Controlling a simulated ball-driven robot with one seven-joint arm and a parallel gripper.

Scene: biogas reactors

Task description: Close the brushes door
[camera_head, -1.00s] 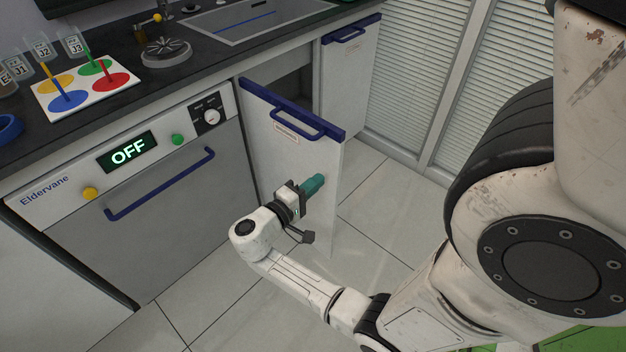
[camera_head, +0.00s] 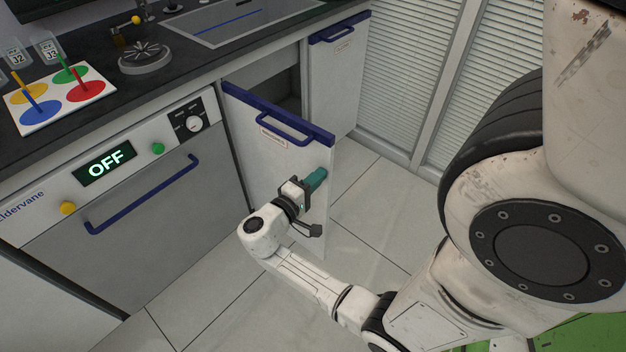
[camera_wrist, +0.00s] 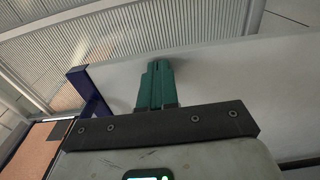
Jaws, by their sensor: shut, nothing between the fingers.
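The brushes door (camera_head: 265,165) is a light grey cabinet door with a blue top edge, a blue handle and a small label too small to read. It stands partly open below the counter, and a dark cabinet opening shows behind its top edge. My gripper (camera_head: 317,177) has green fingers, shut and empty, at the door's outer face near its free edge, below the handle. In the wrist view the shut fingers (camera_wrist: 156,85) point at the pale door panel (camera_wrist: 230,72). They look touching or very close to it; I cannot tell which.
A dishwasher-like appliance (camera_head: 150,195) with an OFF display stands left of the door. Another grey door (camera_head: 335,85) with a blue handle is to the right, beside louvred panels (camera_head: 405,80). The tiled floor (camera_head: 375,205) right of the door is clear.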

